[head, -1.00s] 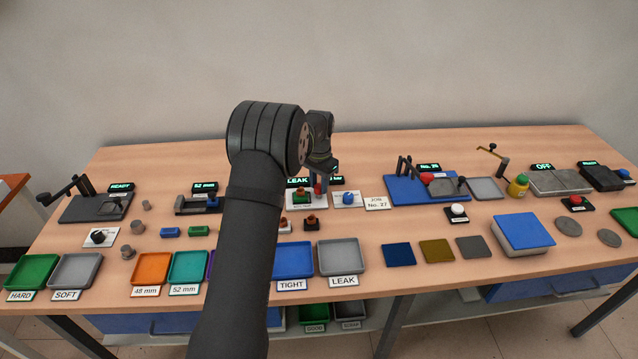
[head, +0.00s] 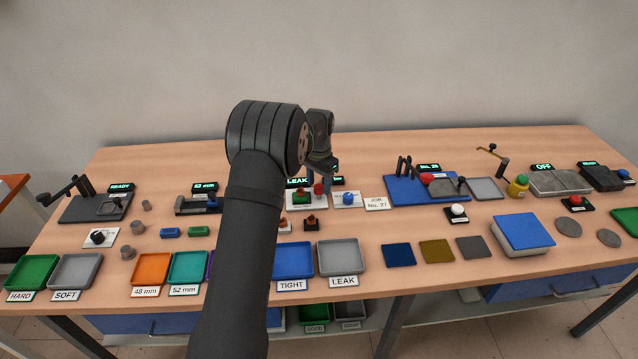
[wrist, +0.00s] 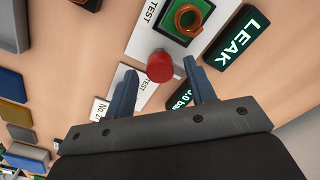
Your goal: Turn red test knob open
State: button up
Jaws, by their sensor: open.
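The red test knob (head: 319,188) sits at the right end of a white TEST plate in the head view. In the wrist view the round red knob (wrist: 160,67) lies between my two fingertips as seen from the camera. My gripper (wrist: 158,72) is open, its blue-grey fingers on either side of the knob with gaps; I cannot tell how far above it they are. A green fixture (wrist: 183,20) with a copper-coloured ring stands beside the knob.
A display (wrist: 239,38) reads LEAK. A second white plate with a blue knob (head: 347,198) stands close on the right. The JOB No. 27 card (head: 377,204) lies beyond it. TIGHT (head: 309,273) and LEAK (head: 362,268) trays lie in front.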

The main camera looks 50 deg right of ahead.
aim_at(319, 186)
notch_tip(319, 186, up, 17)
dwell(0.4)
jog(key=shift+f, duration=0.1)
notch_tip(319, 186, down, 17)
jog(key=shift+f, duration=0.15)
dwell(0.6)
jog(key=shift+f, duration=0.2)
jog(key=shift+r+n, duration=0.25)
jog(key=shift+n, duration=0.55)
jog(key=n, duration=1.1)
jog(key=shift+n, duration=2.2)
